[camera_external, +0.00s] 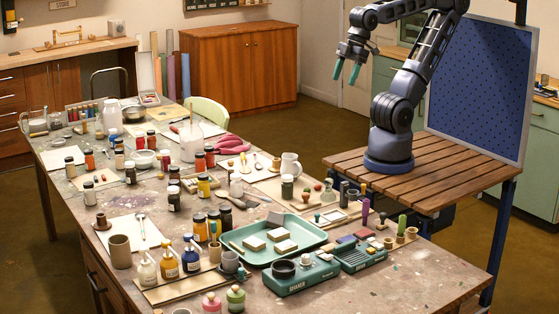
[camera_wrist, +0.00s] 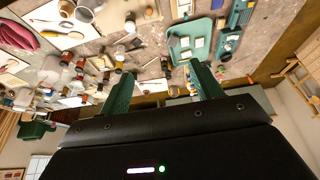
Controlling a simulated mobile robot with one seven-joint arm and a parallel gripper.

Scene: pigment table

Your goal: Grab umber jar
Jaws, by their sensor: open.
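My gripper (camera_external: 345,71) hangs in the air at the upper right, beyond the far side of the worktable, with its two green fingers apart and nothing between them. In the wrist view my gripper (camera_wrist: 163,84) is also open and empty. Many small dark-lidded pigment jars stand on the table. Dark ones include a jar at the middle (camera_external: 174,196), a jar farther back (camera_external: 130,173) and a jar near the mortar (camera_external: 287,187). No label is legible, so I cannot tell which is the umber jar.
A green tray (camera_external: 235,241) holds pale blocks. Ochre jars (camera_external: 200,228), labelled bottles (camera_external: 190,258), brushes and paper sheets crowd the table. My arm stands on a slatted wooden platform (camera_external: 450,178). A blue panel (camera_external: 480,90) rises behind it.

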